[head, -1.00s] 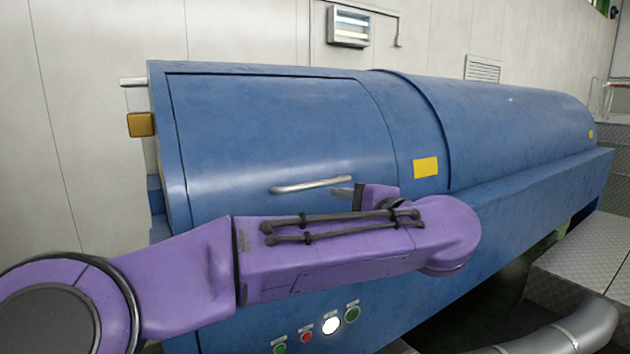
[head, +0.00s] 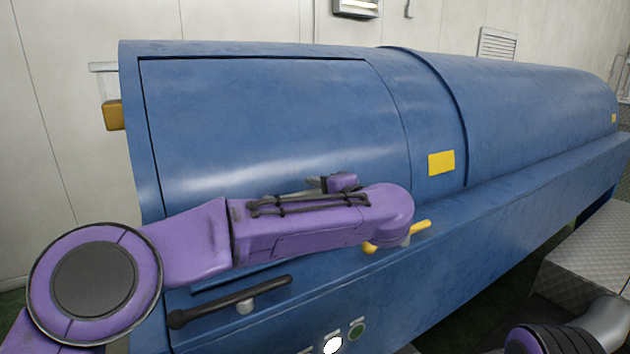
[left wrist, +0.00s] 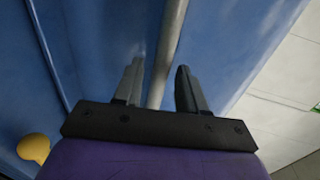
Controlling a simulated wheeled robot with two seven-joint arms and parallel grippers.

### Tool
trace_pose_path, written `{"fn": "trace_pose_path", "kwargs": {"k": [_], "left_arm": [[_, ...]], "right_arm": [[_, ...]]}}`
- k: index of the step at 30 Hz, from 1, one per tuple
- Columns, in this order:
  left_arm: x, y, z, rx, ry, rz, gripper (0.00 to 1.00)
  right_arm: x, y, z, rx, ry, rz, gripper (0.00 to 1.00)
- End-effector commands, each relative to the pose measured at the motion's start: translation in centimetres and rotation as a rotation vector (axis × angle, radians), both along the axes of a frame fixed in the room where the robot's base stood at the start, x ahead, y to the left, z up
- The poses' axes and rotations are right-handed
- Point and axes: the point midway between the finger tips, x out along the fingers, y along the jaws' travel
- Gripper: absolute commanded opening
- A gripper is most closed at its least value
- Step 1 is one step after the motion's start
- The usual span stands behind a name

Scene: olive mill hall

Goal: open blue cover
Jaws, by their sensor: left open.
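The blue cover (head: 270,120) is the curved panel at the left of the large blue machine, and it looks shut. My left gripper (head: 332,183) is at its lower part, mostly hidden behind my purple forearm. In the left wrist view, the cover's metal bar handle (left wrist: 170,45) runs between the two fingers of the left gripper (left wrist: 158,85). The fingers stand apart on either side of the bar, and I see no clear grip on it. In the head view my arm hides most of the handle. My right gripper is not in view.
Below the cover are a black lever (head: 235,302), a yellow handle (head: 418,229) partly behind my arm, and a green button (head: 357,331). A yellow label (head: 441,163) is right of the cover. A metal-plated step (head: 590,250) stands at the right.

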Motion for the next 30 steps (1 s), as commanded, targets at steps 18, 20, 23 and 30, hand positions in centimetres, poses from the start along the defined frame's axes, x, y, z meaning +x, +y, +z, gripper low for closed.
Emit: {"fn": "trace_pose_path", "kwargs": {"k": [18,20,23,30], "left_arm": [[1.1,0.8,-0.3,0.001,-0.002,-0.001,0.00],[1.1,0.8,-0.3,0.001,-0.002,-0.001,0.00],[0.9,0.7,0.0,-0.003,0.004,-0.001,0.00],[0.2,0.1,1.1,-0.023,0.029,-0.001,0.00]], "right_arm": [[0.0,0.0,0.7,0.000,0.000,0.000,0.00],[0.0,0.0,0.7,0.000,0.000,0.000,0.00],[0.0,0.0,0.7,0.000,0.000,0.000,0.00],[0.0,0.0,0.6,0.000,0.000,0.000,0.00]]}}
